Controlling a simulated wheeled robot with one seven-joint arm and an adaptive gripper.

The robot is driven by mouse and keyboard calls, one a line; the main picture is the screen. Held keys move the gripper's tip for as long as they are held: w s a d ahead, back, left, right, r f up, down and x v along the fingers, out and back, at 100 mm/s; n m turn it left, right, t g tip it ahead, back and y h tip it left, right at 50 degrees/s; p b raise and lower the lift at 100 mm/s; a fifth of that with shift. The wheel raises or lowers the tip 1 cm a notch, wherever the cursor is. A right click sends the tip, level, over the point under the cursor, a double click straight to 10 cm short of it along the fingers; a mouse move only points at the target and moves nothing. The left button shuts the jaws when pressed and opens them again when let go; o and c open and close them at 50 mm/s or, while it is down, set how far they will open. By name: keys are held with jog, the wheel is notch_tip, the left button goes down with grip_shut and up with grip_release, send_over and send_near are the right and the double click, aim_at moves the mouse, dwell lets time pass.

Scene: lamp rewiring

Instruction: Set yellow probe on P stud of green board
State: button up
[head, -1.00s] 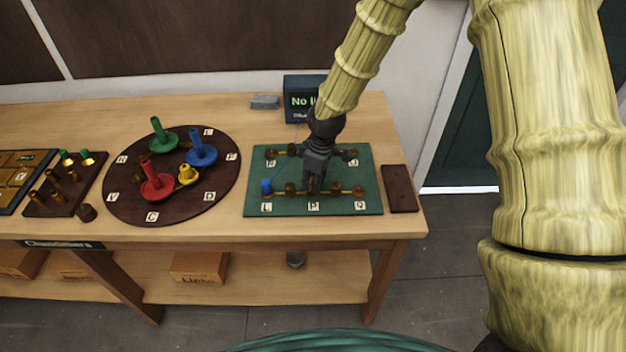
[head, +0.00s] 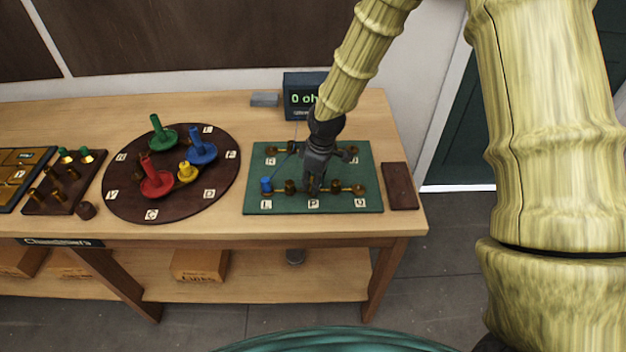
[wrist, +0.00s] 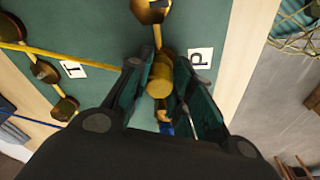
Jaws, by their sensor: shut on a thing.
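The green board (head: 256,205) lies on the bench, with brass studs along its front and back rows. My gripper (head: 313,186) points down at the front row, just behind the P label (head: 313,204). In the wrist view my gripper (wrist: 161,95) is shut on the yellow probe (wrist: 160,78), a short yellow cylinder beside the P label (wrist: 198,62). The probe looks upright over the P stud; its lower end and the stud are hidden. A blue probe (head: 266,185) stands by the L label, at the board's left.
A meter (head: 303,97) behind the board reads "0 oh", the rest hidden by my arm. A round dark board (head: 125,205) with red, blue, green and yellow pieces lies to the left. A dark block (head: 400,187) lies close on the right.

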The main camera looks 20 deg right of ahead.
jog(key=o, duration=1.1)
jog(key=shift+c, duration=0.2)
notch_tip(320, 180, up, 12)
jog(key=s+d, duration=0.1)
jog(key=shift+d, duration=0.15)
jog(key=shift+f, duration=0.15)
